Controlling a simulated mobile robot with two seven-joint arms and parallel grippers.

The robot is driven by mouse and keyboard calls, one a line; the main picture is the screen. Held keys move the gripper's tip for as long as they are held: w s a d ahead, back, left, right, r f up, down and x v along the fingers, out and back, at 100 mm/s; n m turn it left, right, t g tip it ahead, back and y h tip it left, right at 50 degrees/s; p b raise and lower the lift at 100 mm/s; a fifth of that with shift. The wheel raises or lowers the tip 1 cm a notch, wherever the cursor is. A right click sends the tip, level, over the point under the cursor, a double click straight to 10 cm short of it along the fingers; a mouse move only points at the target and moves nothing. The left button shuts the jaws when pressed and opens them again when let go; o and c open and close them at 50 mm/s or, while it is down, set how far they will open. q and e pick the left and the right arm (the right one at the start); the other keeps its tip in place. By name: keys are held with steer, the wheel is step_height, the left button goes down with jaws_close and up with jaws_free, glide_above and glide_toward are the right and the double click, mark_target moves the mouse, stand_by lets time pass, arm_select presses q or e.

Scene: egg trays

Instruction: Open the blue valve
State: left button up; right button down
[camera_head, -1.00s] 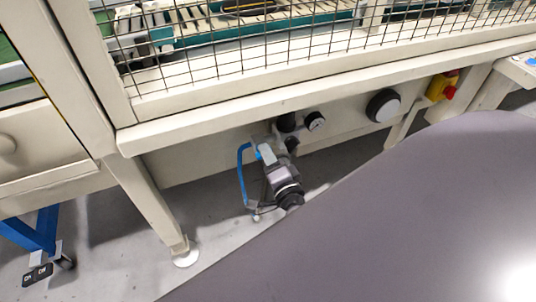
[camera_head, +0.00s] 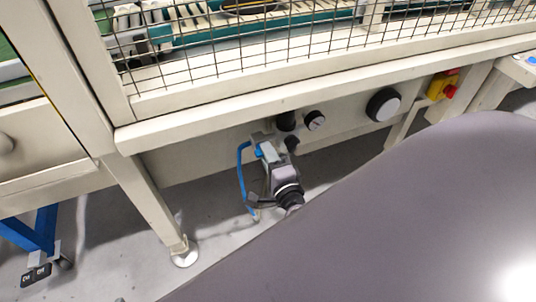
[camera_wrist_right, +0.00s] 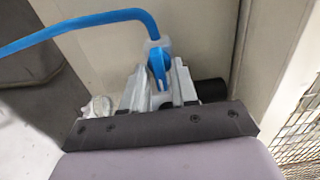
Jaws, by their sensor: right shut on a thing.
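The blue valve (camera_head: 259,152) is under the front beam of the machine, with a blue hose (camera_head: 241,172) curving down from it. In the right wrist view the blue valve (camera_wrist_right: 158,60) stands between the two grey fingers of my right gripper (camera_wrist_right: 160,88), and the blue hose (camera_wrist_right: 85,24) runs off to the left. My right gripper (camera_head: 268,150) is shut on the valve. The fingers cover part of the valve, so its exact turn is hard to tell. My left gripper is not in view.
A pressure gauge (camera_head: 315,120) and a round black-and-grey knob (camera_head: 383,105) sit right of the valve under the beam (camera_head: 300,92). A yellow box with a red button (camera_head: 442,87) is farther right. A machine leg (camera_head: 150,205) stands to the left.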

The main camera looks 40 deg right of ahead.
steer(key=c, duration=1.2)
jaws_free()
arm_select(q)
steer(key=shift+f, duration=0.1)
arm_select(e)
steer(key=shift+o, duration=0.2)
steer(key=shift+s, duration=0.1)
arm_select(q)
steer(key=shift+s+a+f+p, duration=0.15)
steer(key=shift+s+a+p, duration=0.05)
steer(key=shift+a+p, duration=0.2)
arm_select(e)
steer(key=v, duration=0.7)
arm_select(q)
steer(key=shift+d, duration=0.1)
